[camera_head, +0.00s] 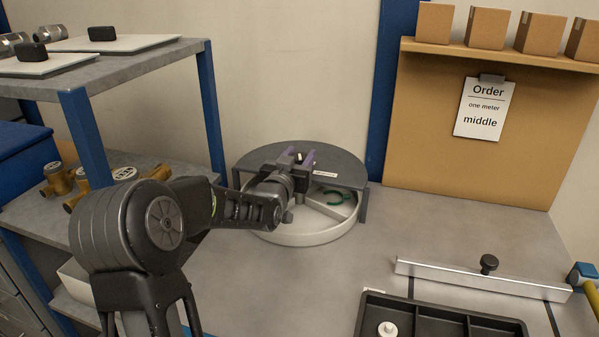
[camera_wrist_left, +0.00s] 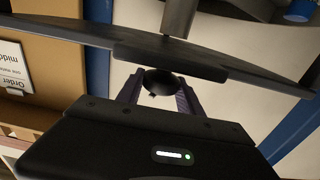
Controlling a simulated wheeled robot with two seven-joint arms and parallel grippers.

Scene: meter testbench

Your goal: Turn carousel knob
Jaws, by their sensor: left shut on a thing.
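The carousel is a round white tray (camera_head: 290,238) with dividers under a dark grey round cover (camera_head: 340,166) at the back of the bench. In the left wrist view the dark round knob (camera_wrist_left: 160,82) sits between the two purple fingers (camera_wrist_left: 160,95). My right gripper is not in view.
A grey shelf with blue posts (camera_head: 88,135) stands at the left with brass fittings (camera_head: 122,174). A black tray (camera_head: 440,318) and a metal bar with a black knob (camera_head: 488,264) lie at front right. An order sheet (camera_head: 484,107) reads "one meter middle". The bench between is clear.

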